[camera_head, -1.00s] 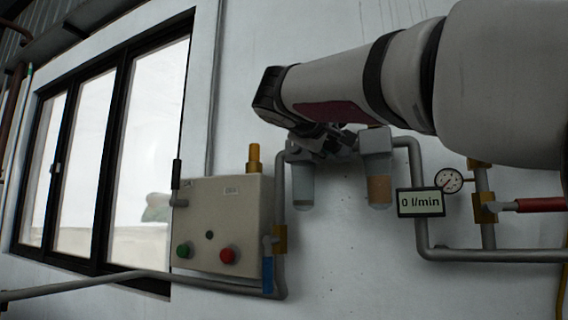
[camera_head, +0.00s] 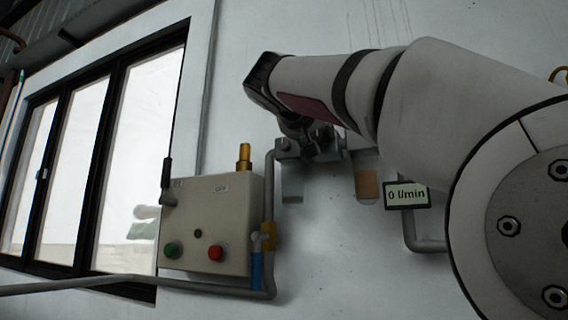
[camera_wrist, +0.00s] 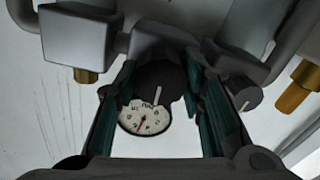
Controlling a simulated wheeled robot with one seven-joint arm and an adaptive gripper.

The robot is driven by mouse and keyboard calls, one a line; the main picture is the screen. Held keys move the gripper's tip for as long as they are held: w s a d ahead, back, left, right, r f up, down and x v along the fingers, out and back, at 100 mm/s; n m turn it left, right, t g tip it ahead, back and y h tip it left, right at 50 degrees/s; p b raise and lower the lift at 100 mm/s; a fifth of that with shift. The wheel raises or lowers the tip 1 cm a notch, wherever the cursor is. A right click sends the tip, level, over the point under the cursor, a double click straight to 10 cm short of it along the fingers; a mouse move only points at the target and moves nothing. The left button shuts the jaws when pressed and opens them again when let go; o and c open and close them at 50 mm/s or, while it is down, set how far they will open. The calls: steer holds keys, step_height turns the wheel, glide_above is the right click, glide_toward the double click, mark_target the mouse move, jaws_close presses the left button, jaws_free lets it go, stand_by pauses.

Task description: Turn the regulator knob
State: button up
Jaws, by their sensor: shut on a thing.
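The regulator knob (camera_wrist: 160,82) is dark and round with a white line, seen in the wrist view between the two fingers. My gripper (camera_wrist: 161,100) is shut on it, one teal-padded finger on each side. A round white gauge (camera_wrist: 145,119) with a red needle sits just below the knob in that view. In the head view my gripper (camera_head: 318,140) is at the filter units on the wall, and the knob itself is hidden there. A display (camera_head: 405,194) reads 0 l/min.
A second dark knob (camera_wrist: 245,98) with a white mark is close beside the right finger. Filter bowls (camera_head: 366,184) hang under the gripper. A control box (camera_head: 212,222) with green and red buttons and a blue-handled valve (camera_head: 256,270) are to the left. Grey pipes run along the wall.

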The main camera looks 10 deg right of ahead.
steer(key=shift+m, duration=0.3)
stand_by(0.4)
steer(key=o, duration=1.1)
steer(key=shift+o, duration=0.2)
steer(key=v, duration=1.2)
